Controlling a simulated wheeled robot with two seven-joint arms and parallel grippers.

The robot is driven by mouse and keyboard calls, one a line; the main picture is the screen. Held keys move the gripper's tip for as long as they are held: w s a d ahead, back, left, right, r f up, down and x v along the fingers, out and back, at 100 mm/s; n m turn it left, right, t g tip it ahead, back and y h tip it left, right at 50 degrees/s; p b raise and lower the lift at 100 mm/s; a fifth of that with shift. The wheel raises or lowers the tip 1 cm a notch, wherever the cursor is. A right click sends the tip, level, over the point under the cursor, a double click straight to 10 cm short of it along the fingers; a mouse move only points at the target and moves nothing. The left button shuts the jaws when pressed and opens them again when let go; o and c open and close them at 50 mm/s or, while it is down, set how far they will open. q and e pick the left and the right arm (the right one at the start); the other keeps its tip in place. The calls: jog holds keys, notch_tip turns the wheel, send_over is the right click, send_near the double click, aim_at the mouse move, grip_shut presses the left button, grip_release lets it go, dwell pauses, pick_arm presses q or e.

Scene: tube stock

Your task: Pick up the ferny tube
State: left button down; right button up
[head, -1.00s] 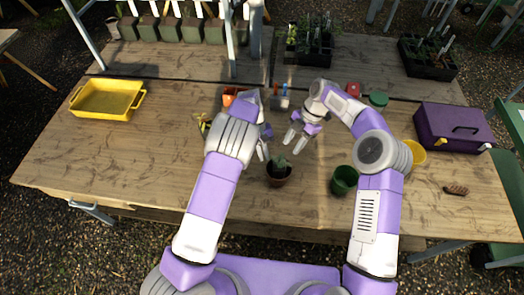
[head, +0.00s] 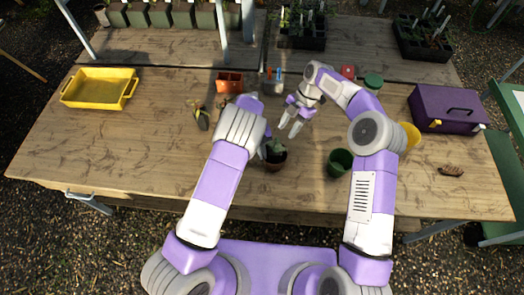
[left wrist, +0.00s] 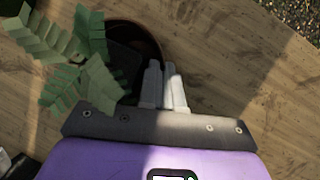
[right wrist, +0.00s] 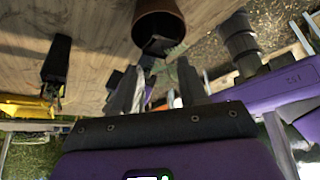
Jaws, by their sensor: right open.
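The ferny tube, a small black tube with green fern leaves (left wrist: 75,65), stands in a round brown pot (head: 275,165) near the front middle of the table. The leaves show in the head view (head: 276,147), and the tube's dark end (right wrist: 158,45) shows in the right wrist view. My left gripper (head: 263,150) is low at the pot's left side. In the left wrist view its fingers (left wrist: 164,85) are close together beside the tube, with nothing visible between them. My right gripper (head: 291,122) is open and empty, behind the pot.
A green pot (head: 340,163) stands right of the brown pot. A yellow tray (head: 100,104) is at left, a purple toolbox (head: 449,108) at right.

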jog(key=o, duration=0.4)
jog(key=shift+r, duration=0.1)
jog(key=shift+o, duration=1.1)
jog(key=shift+s+d+r+m, duration=0.1)
jog(key=shift+m, duration=0.3)
jog(key=shift+o, duration=0.7)
jog(key=shift+s+d+r+m+t, duration=0.1)
jog(key=shift+s+r+m+t, duration=0.1)
jog(key=shift+m+t, duration=0.3)
jog(key=m+t, duration=0.3)
jog(key=m, duration=0.4)
send_over(276, 149)
jog(key=d, duration=0.3)
jog(key=f, duration=0.4)
jog(key=shift+w+a+f, duration=0.1)
jog(key=shift+a+f, duration=0.1)
jog(key=shift+f, duration=0.1)
jog(key=shift+a+x, duration=0.1)
jog(key=shift+x, duration=1.15)
jog(key=shift+a+x, duration=0.15)
jog(key=shift+x, duration=1.1)
